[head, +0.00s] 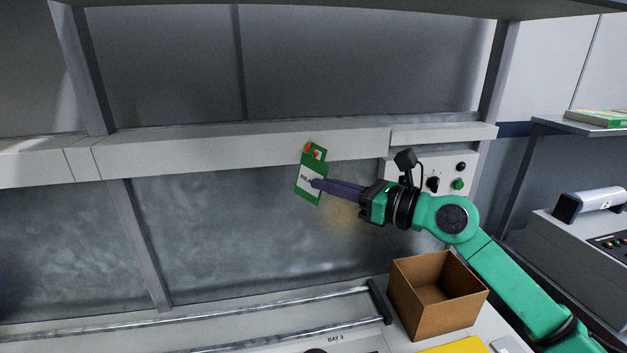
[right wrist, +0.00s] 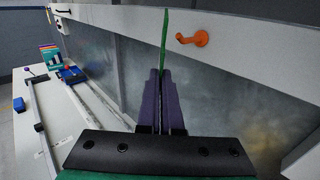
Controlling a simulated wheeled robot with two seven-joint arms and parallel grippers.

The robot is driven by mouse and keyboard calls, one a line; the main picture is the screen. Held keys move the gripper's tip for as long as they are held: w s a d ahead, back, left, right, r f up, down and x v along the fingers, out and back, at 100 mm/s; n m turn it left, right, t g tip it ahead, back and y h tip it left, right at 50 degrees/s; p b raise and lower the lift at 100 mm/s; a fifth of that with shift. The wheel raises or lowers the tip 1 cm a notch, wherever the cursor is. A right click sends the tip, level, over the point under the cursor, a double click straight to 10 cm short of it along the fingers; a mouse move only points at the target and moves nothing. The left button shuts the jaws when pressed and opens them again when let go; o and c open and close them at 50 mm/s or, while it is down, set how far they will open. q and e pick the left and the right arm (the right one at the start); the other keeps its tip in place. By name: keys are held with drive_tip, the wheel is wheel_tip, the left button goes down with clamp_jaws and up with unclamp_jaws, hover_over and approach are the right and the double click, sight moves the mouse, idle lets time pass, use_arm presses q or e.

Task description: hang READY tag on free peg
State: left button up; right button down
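The READY tag (head: 311,186) is a green card with a white label, partly covered by my fingers. In the right wrist view the tag (right wrist: 165,40) is edge-on and upright. My right gripper (head: 316,184) is shut on its lower part; the purple fingers also show in the right wrist view (right wrist: 162,76). An orange peg (right wrist: 192,39) sticks out of the pale beam, beside the tag with a gap between them in that view. In the head view, orange shows at the tag's top; I cannot tell whether the peg is through a hole. My left gripper is out of view.
The pale beam (head: 220,147) runs across the grey back panel. A control panel (head: 460,165) with buttons and a knob is right of the tag. An open brown box (head: 435,295) stands below my right arm. Metal rails (head: 250,305) run along the bench.

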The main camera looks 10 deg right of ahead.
drive_tip(key=shift+s+b, duration=0.65)
drive_tip(key=shift+s, duration=0.6)
